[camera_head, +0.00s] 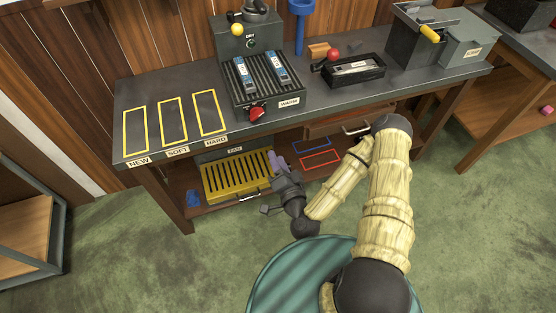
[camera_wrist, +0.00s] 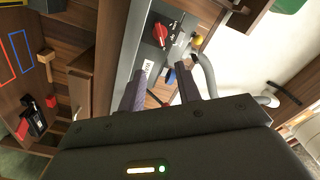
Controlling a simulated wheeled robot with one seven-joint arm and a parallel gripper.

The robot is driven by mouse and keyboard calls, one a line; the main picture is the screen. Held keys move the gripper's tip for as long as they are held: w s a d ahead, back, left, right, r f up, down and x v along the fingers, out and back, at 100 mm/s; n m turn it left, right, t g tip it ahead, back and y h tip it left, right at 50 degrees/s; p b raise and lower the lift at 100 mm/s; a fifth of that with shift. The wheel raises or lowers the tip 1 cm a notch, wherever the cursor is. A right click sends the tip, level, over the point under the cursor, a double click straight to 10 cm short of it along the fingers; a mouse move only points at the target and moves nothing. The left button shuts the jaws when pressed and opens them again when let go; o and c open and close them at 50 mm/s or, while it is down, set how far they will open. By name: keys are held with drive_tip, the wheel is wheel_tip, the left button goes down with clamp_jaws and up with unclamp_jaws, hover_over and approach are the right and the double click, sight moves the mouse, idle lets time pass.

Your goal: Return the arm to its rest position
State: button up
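My arm is folded in front of the workbench (camera_head: 310,106), with its pale segmented links at centre right in the head view. My gripper (camera_head: 275,161) hangs low, in front of the bench's lower shelf and beside the yellow slatted rack (camera_head: 222,178). In the wrist view, the two dark fingers of my gripper (camera_wrist: 160,90) stand apart with nothing between them. The red knob (camera_wrist: 160,33) and a grey panel lie beyond the fingertips.
A ribbed warming tray (camera_head: 262,98) with two blue-and-silver pieces stands on the bench. Three yellow outlined spots at left are empty. A black tray (camera_head: 353,71) and grey box (camera_head: 436,38) stand to the right. An open drawer (camera_head: 350,127) juts out near my arm.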

idle(0.3)
drive_tip(key=s+d+r+n+g+h+p, duration=0.1)
drive_tip(key=s+d+r+n+g+p, duration=0.1)
drive_tip(key=r, duration=0.6)
drive_tip(key=s+d+r+n+g+h+p, duration=0.2)
drive_tip(key=s+d+r+n+g+p, duration=0.1)
drive_tip(key=d+r+g, duration=0.3)
drive_tip(key=s+d+r+n+g+h+p, duration=0.2)
drive_tip(key=s+d+r+n+g+p, duration=0.1)
drive_tip(key=r, duration=0.6)
drive_tip(key=s+d+g+p, duration=0.1)
drive_tip(key=s+g, duration=0.1)
drive_tip(key=g, duration=0.1)
drive_tip(key=shift+d+r+g, duration=0.2)
drive_tip(key=shift+r+g, duration=0.2)
